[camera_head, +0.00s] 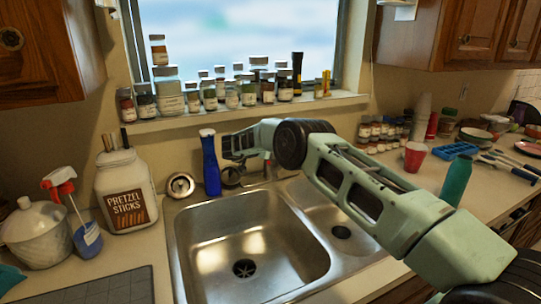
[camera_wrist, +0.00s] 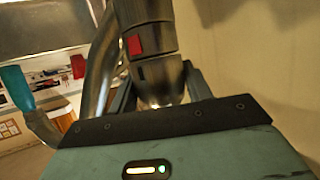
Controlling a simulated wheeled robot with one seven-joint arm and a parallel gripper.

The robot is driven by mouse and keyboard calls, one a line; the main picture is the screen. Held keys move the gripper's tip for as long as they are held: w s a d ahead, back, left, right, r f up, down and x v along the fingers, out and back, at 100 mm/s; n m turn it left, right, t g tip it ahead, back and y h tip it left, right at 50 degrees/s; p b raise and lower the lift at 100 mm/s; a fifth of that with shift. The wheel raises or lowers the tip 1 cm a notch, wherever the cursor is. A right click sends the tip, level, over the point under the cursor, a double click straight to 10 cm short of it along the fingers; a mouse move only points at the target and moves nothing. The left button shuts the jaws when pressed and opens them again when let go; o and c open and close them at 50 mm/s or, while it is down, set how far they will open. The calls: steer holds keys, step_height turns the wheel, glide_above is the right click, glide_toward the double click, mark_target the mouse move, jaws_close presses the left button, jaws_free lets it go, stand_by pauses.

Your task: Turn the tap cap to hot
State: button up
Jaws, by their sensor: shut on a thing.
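The tap cap (camera_wrist: 148,45) is a shiny metal cylinder with a red mark on its side, at the top centre of the wrist view. A curved metal spout (camera_wrist: 100,75) stands to its left. My gripper (camera_wrist: 160,95) has one dark finger on each side of the cap's lower part and is shut on it. In the head view my gripper (camera_head: 240,143) is behind the sink at the back wall, just right of a blue bottle (camera_head: 210,163). My arm and gripper hide most of the tap there.
The double sink (camera_head: 250,240) is empty. A pretzel jar (camera_head: 127,190) stands at the left. Several spice jars (camera_head: 230,95) line the window sill above. A green bottle (camera_head: 455,180) and a red cup (camera_head: 414,157) stand on the right counter.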

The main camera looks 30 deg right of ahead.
steer(key=shift+r, duration=0.1)
stand_by(0.3)
steer(key=o, duration=0.7)
steer(key=shift+c, duration=0.2)
steer(key=b+v, duration=0.4)
steer(key=v, duration=1.3)
steer(key=shift+a, duration=0.2)
